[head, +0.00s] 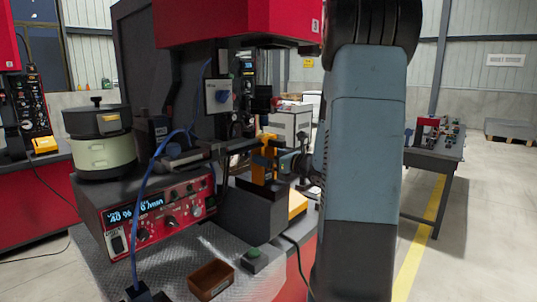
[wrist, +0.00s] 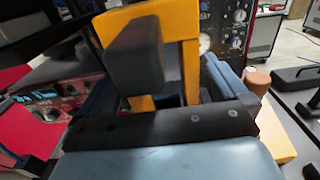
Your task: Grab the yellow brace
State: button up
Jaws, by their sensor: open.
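The yellow brace (head: 265,158) stands upright at the middle of the workstation in the head view, by a dark open-topped box. In the wrist view the brace (wrist: 190,65) is a yellow frame close in front of me, with a top bar and two legs. A dark block in the foreground hides part of it. My gripper (head: 287,163) is open at the right side of the brace in the head view, very close to it. I cannot tell whether its fingers touch the brace. My arm hides what lies to the right of the gripper.
A red control unit (head: 160,213) with a lidded pot (head: 98,140) on it stands left. The dark box (head: 255,205) is below the brace. A small brown tray (head: 211,279) and a green-button box (head: 253,259) sit in front. A blue cable (head: 146,195) hangs nearby.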

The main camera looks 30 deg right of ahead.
jog(key=shift+x, duration=1.25)
jog(key=shift+d, duration=0.1)
jog(key=c, duration=1.1)
jog(key=shift+r, duration=0.2)
